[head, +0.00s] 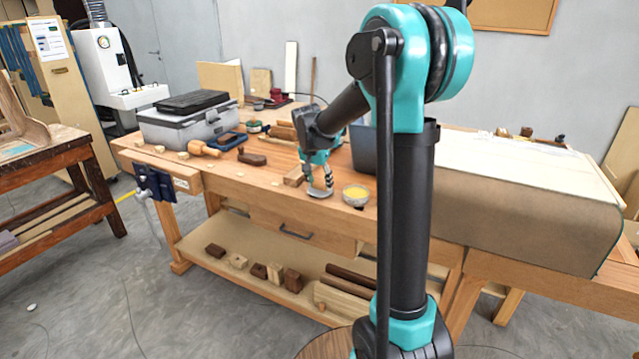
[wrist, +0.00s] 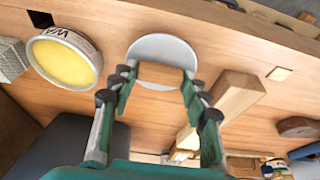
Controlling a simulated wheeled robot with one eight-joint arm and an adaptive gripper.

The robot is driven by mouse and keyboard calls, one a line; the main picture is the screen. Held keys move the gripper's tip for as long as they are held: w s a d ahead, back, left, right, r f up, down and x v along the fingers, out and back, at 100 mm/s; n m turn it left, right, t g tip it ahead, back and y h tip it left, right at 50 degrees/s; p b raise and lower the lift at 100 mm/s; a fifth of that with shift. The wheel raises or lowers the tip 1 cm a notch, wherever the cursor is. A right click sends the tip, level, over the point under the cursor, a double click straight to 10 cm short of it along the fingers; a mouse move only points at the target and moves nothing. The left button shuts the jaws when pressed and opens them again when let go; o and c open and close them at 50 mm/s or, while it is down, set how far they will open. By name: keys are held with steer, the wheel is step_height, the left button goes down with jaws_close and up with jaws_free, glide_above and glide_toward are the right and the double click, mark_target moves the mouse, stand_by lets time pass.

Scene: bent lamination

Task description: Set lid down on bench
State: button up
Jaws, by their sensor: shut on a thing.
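The lid is a round, pale grey disc (wrist: 160,47) in the wrist view, just beyond my fingertips. In the head view the lid (head: 320,193) shows at the bench's front edge, under my gripper (head: 319,184). My gripper (wrist: 158,84) is shut on the lid, with the fingers on either side of a wood-coloured patch. Whether the lid touches the bench top (head: 280,181) or hangs just above it, I cannot tell. The open round tin with yellow contents (head: 356,194) stands right of the lid. In the wrist view this tin (wrist: 66,60) is at the left.
A light wood block (wrist: 226,101) lies close beside my fingers. A mallet (head: 204,149), a wooden plane (head: 251,157) and a grey toolbox (head: 187,122) are farther left. A brown-sided covered form (head: 530,215) fills the right. Some bench top left of the lid is clear.

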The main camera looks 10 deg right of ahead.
mark_target(315, 195)
steer(key=shift+f, duration=0.2)
steer(key=o, duration=1)
steer(key=shift+c, duration=0.2)
steer(key=v, duration=1.2)
steer(key=s+d+f+n+y, duration=0.1)
steer(key=s+d+f+n, duration=0.2)
steer(key=s+f, duration=0.7)
steer(key=s+d+f+n+t+y, duration=0.1)
steer(key=s+d+f+n, duration=0.2)
steer(key=s+f, duration=0.8)
steer(key=s+n, duration=0.1)
steer(key=s, duration=0.5)
steer(key=shift+d, duration=0.2)
steer(key=shift+s, duration=0.1)
